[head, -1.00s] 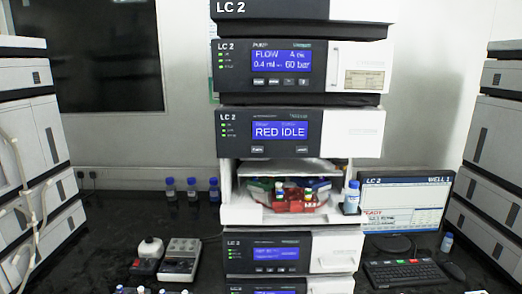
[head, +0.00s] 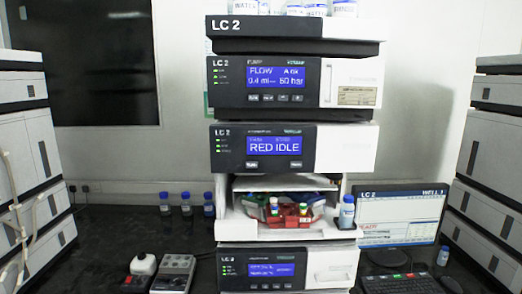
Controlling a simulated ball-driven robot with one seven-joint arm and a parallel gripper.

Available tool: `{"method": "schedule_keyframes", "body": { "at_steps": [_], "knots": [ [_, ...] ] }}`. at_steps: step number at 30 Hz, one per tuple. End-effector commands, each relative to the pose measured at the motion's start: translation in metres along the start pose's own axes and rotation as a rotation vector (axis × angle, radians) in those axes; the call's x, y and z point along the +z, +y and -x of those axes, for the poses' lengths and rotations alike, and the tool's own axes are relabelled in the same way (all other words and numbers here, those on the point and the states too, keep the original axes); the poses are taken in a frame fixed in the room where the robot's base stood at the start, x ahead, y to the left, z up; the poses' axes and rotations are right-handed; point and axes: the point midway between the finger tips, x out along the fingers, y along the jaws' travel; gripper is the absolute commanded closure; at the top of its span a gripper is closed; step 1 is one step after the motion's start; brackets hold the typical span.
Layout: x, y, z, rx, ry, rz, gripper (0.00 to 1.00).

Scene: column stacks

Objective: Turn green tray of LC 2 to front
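The LC 2 column stack stands in the middle of the head view. Its autosampler module (head: 232,150) reads "RED IDLE". Below that display is an open bay with a round carousel of coloured trays. The red tray (head: 290,218) faces the front and holds a few small vials. A green tray (head: 257,212) shows at the left side of the carousel, partly hidden behind the red one. A blue part (head: 318,201) shows at the back right. My gripper is not in view.
A blue-capped bottle (head: 347,213) stands at the bay's right edge. A monitor (head: 400,216) and keyboard (head: 402,283) are at the right. Three blue-capped bottles (head: 187,205) and small devices (head: 173,273) are on the dark bench at left. Other stacks (head: 30,170) flank both sides.

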Motion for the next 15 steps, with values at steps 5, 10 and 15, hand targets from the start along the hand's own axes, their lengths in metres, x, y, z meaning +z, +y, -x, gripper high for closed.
{"method": "schedule_keyframes", "body": {
  "at_steps": [5, 10, 15],
  "knots": [
    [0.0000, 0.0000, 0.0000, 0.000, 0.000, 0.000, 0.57],
    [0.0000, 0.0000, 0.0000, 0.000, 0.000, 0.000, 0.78],
    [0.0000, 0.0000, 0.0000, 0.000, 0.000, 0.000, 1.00]
  ]
}}
